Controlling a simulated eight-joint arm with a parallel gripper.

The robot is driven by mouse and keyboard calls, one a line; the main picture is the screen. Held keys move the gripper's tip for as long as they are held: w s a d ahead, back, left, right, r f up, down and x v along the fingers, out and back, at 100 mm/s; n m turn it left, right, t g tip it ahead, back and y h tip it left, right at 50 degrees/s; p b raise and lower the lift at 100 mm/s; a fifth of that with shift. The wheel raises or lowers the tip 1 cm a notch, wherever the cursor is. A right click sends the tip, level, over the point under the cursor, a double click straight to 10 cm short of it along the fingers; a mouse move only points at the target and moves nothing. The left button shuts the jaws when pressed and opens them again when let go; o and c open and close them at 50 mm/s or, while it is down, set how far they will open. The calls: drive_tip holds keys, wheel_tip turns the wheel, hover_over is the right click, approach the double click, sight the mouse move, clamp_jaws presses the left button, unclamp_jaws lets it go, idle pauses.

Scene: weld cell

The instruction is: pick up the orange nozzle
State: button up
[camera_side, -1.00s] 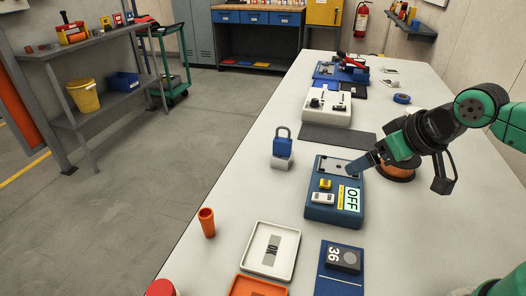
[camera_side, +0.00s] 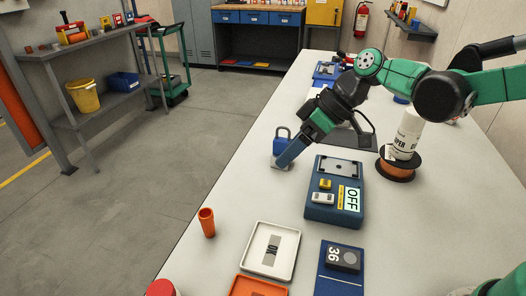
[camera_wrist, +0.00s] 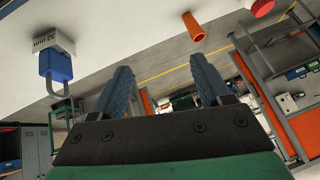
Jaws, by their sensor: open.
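The orange nozzle (camera_side: 207,222) stands upright near the left edge of the table in the side view, left of the white tray. In the wrist view the nozzle (camera_wrist: 193,27) shows at the top, beyond my fingers and right of centre. My gripper (camera_side: 281,164) is above the table beside the blue padlock, well behind the nozzle. In the wrist view my gripper (camera_wrist: 163,75) has its two blue fingers wide apart with nothing between them.
A blue padlock (camera_side: 282,142) on a white block stands close to my gripper. A blue box marked OFF (camera_side: 335,211), a white tray (camera_side: 291,236), an orange tray (camera_side: 258,287) and a red-capped item (camera_side: 161,288) are nearby. The table between padlock and nozzle is clear.

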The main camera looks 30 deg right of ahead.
sight(206, 213)
drive_tip(key=w+a+f+n+g+y, duration=0.1)
drive_tip(key=a+f+n+g+y, duration=0.1)
drive_tip(key=a+n, duration=0.1)
drive_tip(key=w+a+f+n+g+y, duration=0.1)
drive_tip(key=a+f+n+y, duration=0.2)
drive_tip(key=n, duration=0.1)
drive_tip(key=w+a+f+n+g+y, duration=0.2)
drive_tip(key=a+f+n, duration=0.1)
drive_tip(key=n, duration=0.1)
drive_tip(key=shift+a+f+n+g, duration=0.15)
drive_tip(key=shift+a+n+g, duration=0.15)
drive_tip(key=shift+a, duration=0.1)
drive_tip(key=shift+s+a+f+n+g+y, duration=0.15)
drive_tip(key=shift+a+f+n+g+y, duration=0.15)
drive_tip(key=shift+f+n+y, duration=0.25)
drive_tip(key=shift+x, duration=2.7)
drive_tip(key=shift+c, duration=0.2)
clamp_jaws()
